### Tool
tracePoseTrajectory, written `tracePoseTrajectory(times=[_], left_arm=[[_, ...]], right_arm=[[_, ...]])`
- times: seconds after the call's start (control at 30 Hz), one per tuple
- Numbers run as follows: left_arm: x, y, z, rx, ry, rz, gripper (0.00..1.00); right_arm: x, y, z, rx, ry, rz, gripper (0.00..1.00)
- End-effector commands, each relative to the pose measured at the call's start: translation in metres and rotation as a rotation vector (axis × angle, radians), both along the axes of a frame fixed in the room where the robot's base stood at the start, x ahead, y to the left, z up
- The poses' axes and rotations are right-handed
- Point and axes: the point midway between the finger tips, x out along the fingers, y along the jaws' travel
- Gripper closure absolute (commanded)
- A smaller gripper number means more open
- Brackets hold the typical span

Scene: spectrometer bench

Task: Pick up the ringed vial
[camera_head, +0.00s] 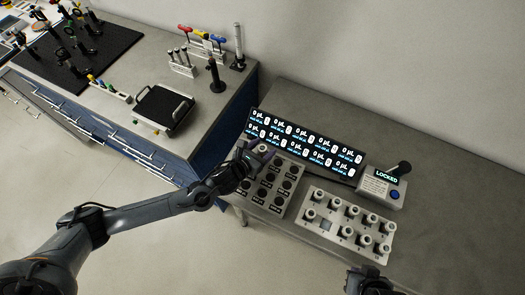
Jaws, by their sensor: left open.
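A pale rack (318,198) holds several small vials in rows at the lower right of the bench. I cannot tell from here which vial carries a ring. My left gripper (262,152) is open over the upper left corner of a grey block with dark round knobs or caps (266,184), left of the rack.
A long display panel (305,143) with volume readings stands behind the block. A box with a lit "LOCKED" sign (386,176) and a blue button stands right of it. A second bench (205,112) with a tray, tools and optics is at upper left. The bench's right end is clear.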

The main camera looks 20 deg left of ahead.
Motion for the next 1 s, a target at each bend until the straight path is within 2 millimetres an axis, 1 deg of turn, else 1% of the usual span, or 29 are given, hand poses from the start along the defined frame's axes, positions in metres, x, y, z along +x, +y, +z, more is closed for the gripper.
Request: tracePoseTrajectory(times=[0.07, 0.27, 0.3, 0.37, 0.6, 0.67, 1.0], left_arm=[[0.0028, -0.0005, -0.0010, 0.000, 0.000, 0.001, 0.37], [0.0030, -0.0005, -0.0011, 0.000, 0.000, 0.001, 0.37], [0.0029, -0.0004, -0.0011, 0.000, 0.000, 0.001, 0.40], [0.0029, -0.0004, -0.0011, 0.000, 0.000, 0.001, 0.49], [0.0028, -0.0004, -0.0011, 0.000, 0.000, 0.001, 0.86], [0.0027, -0.0004, -0.0011, 0.000, 0.000, 0.001, 0.94], [0.0023, -0.0003, -0.0020, 0.002, 0.002, 0.001, 0.96]], right_arm=[[0.0001, -0.0001, 0.0000, 0.000, 0.000, 0.000, 1.00], [0.0000, -0.0007, -0.0003, -0.003, 0.001, 0.001, 1.00], [0.0000, -0.0010, -0.0003, -0.004, 0.000, 0.002, 1.00], [0.0000, -0.0014, -0.0005, -0.006, 0.000, 0.003, 1.00], [-0.0001, -0.0030, -0.0006, -0.012, 0.000, 0.008, 1.00], [-0.0001, -0.0030, -0.0006, -0.012, 0.001, 0.008, 1.00], [-0.0001, -0.0021, -0.0007, -0.008, 0.001, 0.005, 1.00]])
